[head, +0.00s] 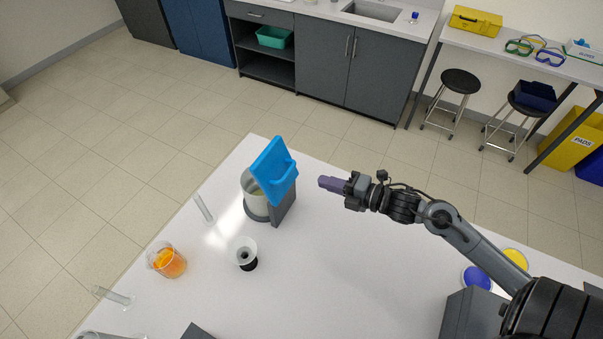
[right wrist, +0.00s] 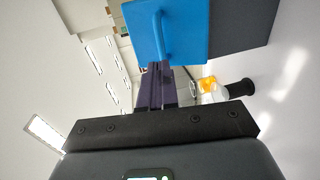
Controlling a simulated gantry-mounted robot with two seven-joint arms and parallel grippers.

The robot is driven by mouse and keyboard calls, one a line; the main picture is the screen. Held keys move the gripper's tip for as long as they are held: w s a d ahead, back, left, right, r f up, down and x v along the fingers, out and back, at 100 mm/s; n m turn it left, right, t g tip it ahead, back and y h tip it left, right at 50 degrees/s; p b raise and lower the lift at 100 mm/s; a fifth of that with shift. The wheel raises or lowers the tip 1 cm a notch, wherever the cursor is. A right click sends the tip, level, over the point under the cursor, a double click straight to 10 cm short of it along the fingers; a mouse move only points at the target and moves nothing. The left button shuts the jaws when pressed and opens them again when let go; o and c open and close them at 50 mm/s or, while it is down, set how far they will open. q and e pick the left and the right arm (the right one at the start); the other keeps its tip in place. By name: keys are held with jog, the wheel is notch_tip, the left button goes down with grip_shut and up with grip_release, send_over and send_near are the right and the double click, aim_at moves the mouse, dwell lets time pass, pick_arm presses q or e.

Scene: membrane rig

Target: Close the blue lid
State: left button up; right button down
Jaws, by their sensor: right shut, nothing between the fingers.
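The blue lid (head: 273,170) stands raised, tilted up on its hinge at the right side of a pale round vessel (head: 254,196) on the white table. The vessel's mouth is partly uncovered. A grey upright block (head: 283,205) stands beside the vessel below the lid. My right gripper (head: 322,182) is shut and empty, a little to the right of the lid and apart from it in the head view. In the right wrist view, the lid (right wrist: 167,30) with its handle shows just beyond the fingertips (right wrist: 157,68). My left gripper is not in view.
A black-and-white funnel-like piece (head: 246,253) and a beaker of orange liquid (head: 168,262) stand in front left of the vessel. A clear tube (head: 203,208) lies left of it. Blue (head: 477,278) and yellow (head: 516,259) discs are at the right. The table's middle is clear.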

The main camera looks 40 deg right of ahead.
jog(key=p, duration=0.1)
send_near(282, 173)
jog(key=w+a+r, duration=0.1)
jog(key=w+r, duration=0.1)
jog(key=shift+w+a+f, duration=0.2)
jog(key=shift+w+a, duration=0.05)
jog(key=shift+w, duration=0.3)
jog(key=shift+r+p, duration=0.1)
jog(key=shift+p, duration=0.25)
